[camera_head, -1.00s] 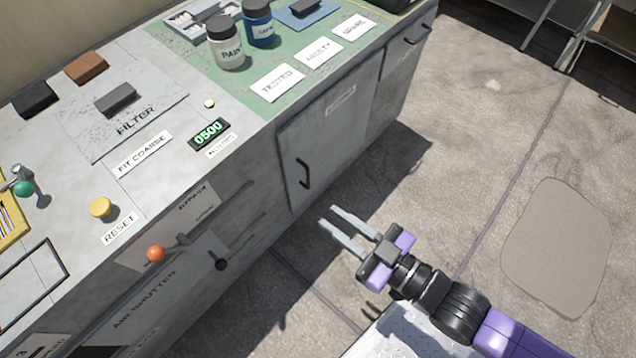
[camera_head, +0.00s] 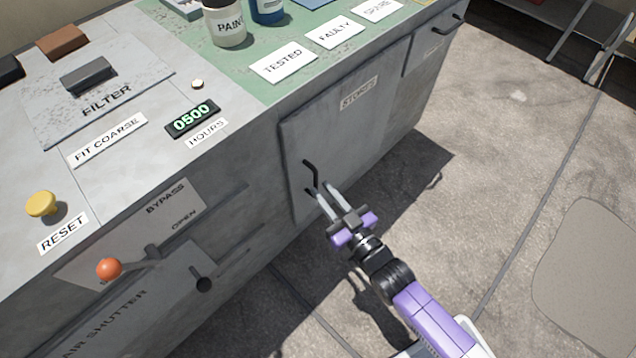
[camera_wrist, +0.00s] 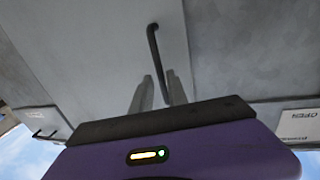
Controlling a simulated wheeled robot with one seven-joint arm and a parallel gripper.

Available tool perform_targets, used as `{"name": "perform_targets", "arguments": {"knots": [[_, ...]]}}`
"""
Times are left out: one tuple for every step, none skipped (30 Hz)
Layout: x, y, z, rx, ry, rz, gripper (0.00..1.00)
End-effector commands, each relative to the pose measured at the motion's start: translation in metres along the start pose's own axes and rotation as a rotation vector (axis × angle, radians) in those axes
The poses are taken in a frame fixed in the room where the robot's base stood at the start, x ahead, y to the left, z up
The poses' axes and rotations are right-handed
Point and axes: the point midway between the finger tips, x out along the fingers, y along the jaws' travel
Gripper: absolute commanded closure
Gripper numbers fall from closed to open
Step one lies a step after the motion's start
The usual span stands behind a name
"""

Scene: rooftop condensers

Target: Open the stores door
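The stores door (camera_head: 345,135) is a grey panel in the front of the cabinet, with a "STORES" label (camera_head: 359,93) near its top. It sits flush and looks closed. Its dark bar handle (camera_head: 311,172) is at the door's left side. My gripper (camera_head: 319,190) is at the lower part of the handle, fingers pointing at the door. In the wrist view the handle (camera_wrist: 153,45) runs down between the two fingertips (camera_wrist: 160,90), which are apart. I cannot tell whether either finger touches it.
Left of the door are the bypass lever with an orange knob (camera_head: 109,268) and the air shutter panel (camera_head: 100,325). A drawer handle (camera_head: 447,24) is at the upper right. Cards and jars stand on the bench top. The concrete floor (camera_head: 500,150) to the right is clear.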

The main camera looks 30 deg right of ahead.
Motion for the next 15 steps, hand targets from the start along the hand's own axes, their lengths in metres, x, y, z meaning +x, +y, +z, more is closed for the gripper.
{"name": "perform_targets", "arguments": {"knots": [[0.009, -0.001, 0.002, 0.001, 0.001, -0.002, 0.81], [0.013, -0.001, 0.002, 0.001, 0.002, -0.002, 0.81], [0.018, -0.001, 0.001, 0.000, 0.002, -0.002, 0.81], [0.022, -0.001, 0.002, -0.001, 0.001, -0.002, 0.81], [0.025, -0.001, 0.002, -0.001, 0.001, -0.002, 0.81], [0.029, -0.001, 0.001, -0.001, 0.001, -0.002, 0.81], [0.032, -0.001, 0.001, -0.002, 0.001, -0.002, 0.81], [0.034, -0.001, 0.001, -0.002, 0.001, -0.001, 0.81], [0.035, -0.001, 0.001, -0.001, 0.000, -0.001, 0.81], [0.037, -0.001, 0.001, -0.001, 0.000, -0.001, 0.81], [0.037, -0.001, 0.001, -0.001, -0.001, -0.001, 0.81], [0.038, -0.001, 0.001, -0.001, -0.001, 0.000, 0.81], [0.038, 0.000, 0.000, -0.001, -0.001, 0.000, 0.81], [0.039, 0.000, 0.000, -0.001, -0.001, 0.000, 0.81], [0.039, 0.000, 0.000, -0.001, -0.001, 0.000, 0.81]]}}
